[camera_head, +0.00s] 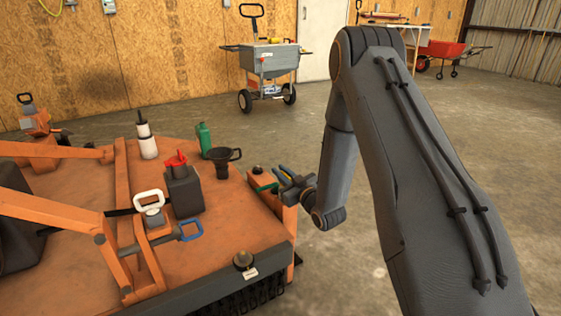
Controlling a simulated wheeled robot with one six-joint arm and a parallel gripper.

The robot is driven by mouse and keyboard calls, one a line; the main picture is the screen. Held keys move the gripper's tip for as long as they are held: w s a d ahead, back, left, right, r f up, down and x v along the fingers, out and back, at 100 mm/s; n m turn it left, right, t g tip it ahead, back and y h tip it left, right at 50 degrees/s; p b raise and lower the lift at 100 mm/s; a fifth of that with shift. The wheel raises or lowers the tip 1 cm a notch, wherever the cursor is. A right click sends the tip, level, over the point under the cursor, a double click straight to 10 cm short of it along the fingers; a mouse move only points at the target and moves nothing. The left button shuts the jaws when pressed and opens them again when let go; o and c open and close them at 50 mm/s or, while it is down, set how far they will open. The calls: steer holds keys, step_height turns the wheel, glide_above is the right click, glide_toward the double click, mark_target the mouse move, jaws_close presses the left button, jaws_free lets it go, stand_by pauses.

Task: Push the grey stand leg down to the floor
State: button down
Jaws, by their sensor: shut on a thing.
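My gripper (284,177) is at the right edge of the orange deck (225,222), beside a small green-and-orange block with a dark knob (258,170). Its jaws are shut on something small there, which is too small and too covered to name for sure. I cannot clearly make out the grey stand leg; it may be hidden by the gripper or the deck's edge. My arm comes in from the right, over the concrete floor.
On the deck stand a white bottle (147,138), a dark can with a red top (182,188), a green bottle (204,138) and a black funnel (222,160). Orange bars (55,210) cross the left. A grey cart (263,60) stands behind.

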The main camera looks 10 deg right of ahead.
steer(key=shift+d+f, duration=0.2)
steer(key=shift+f, duration=0.25)
steer(key=c, duration=1.8)
jaws_free()
steer(key=shift+d+f, duration=0.1)
steer(key=shift+d, duration=0.05)
steer(key=shift+s+a, duration=0.1)
steer(key=shift+a, duration=0.15)
steer(key=p+v, duration=0.3)
steer(key=v, duration=0.4)
steer(key=shift+s+d, duration=0.15)
steer(key=shift+s, duration=0.15)
